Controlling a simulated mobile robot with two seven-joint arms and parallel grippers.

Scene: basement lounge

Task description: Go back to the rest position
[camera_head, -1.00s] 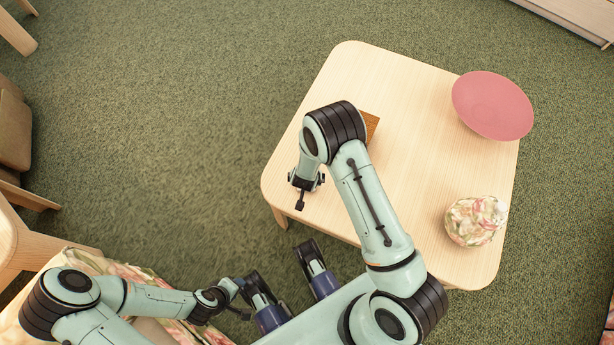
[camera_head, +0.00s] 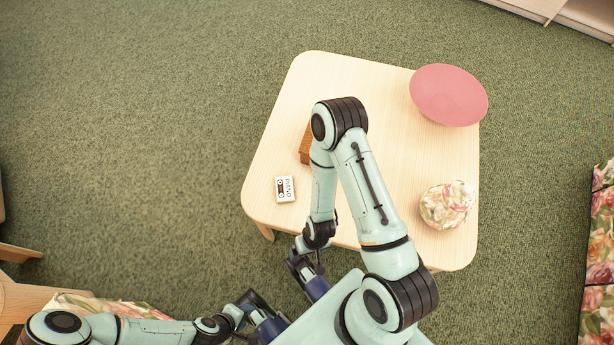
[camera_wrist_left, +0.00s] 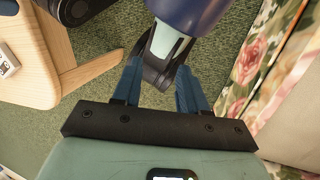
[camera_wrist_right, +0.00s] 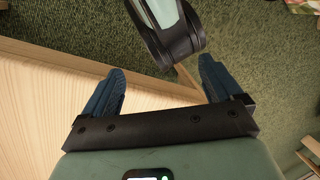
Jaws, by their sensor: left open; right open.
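My left gripper (camera_head: 238,314) is low at the bottom of the head view, close to my base and off the table. In the left wrist view (camera_wrist_left: 157,88) its blue fingers are apart with nothing held; dark parts of my own body show beyond them. My right arm reaches over the table and folds back down. My right gripper is mostly hidden behind its wrist (camera_head: 318,236) in the head view, near the table's front edge. In the right wrist view (camera_wrist_right: 160,84) its fingers are wide apart and empty, above the table edge.
The pale wooden table (camera_head: 380,70) carries a small white cassette (camera_head: 285,189) marked PIANO, a brown wooden block (camera_head: 305,150) partly behind my arm, a pink dish (camera_head: 448,95) and a floral round object (camera_head: 447,205). A floral seat (camera_head: 598,262) stands right.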

